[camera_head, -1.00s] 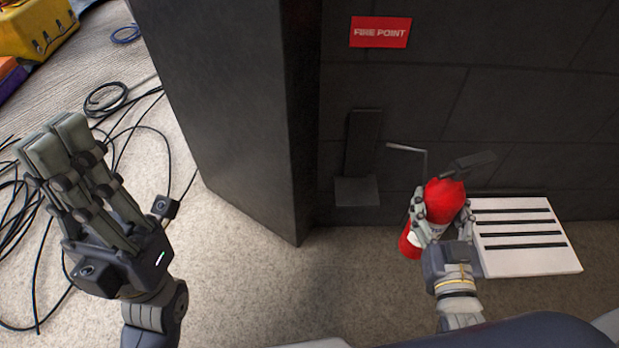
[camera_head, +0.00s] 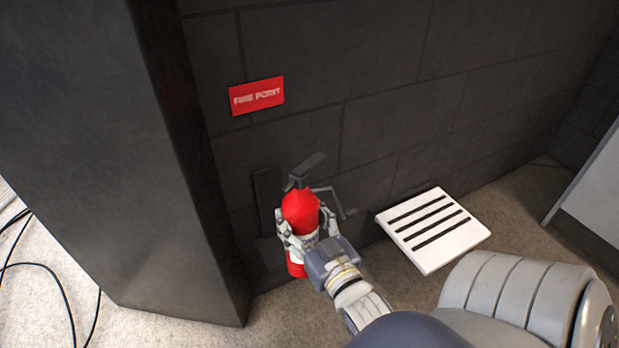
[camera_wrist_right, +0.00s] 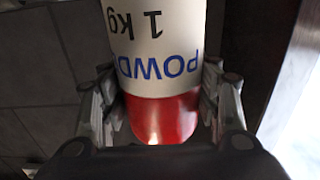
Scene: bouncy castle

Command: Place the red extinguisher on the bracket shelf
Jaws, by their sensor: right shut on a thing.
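The red extinguisher (camera_head: 299,208) is upright in the head view, with a white label and a black handle on top. My right gripper (camera_head: 303,240) is shut around its body. In the right wrist view the extinguisher (camera_wrist_right: 158,60) shows its label and red lower end between the fingers of the right gripper (camera_wrist_right: 160,110). The dark bracket (camera_head: 265,195) is on the wall just left of and behind the extinguisher. Its shelf (camera_head: 267,252) is partly hidden by the extinguisher. I cannot tell whether the extinguisher touches the shelf. My left gripper is out of view.
A red Fire Point sign (camera_head: 257,96) is on the dark wall above the bracket. A dark pillar (camera_head: 100,150) stands at the left. A white slotted panel (camera_head: 433,230) lies to the right. Black cables (camera_head: 45,285) lie on the floor at the lower left.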

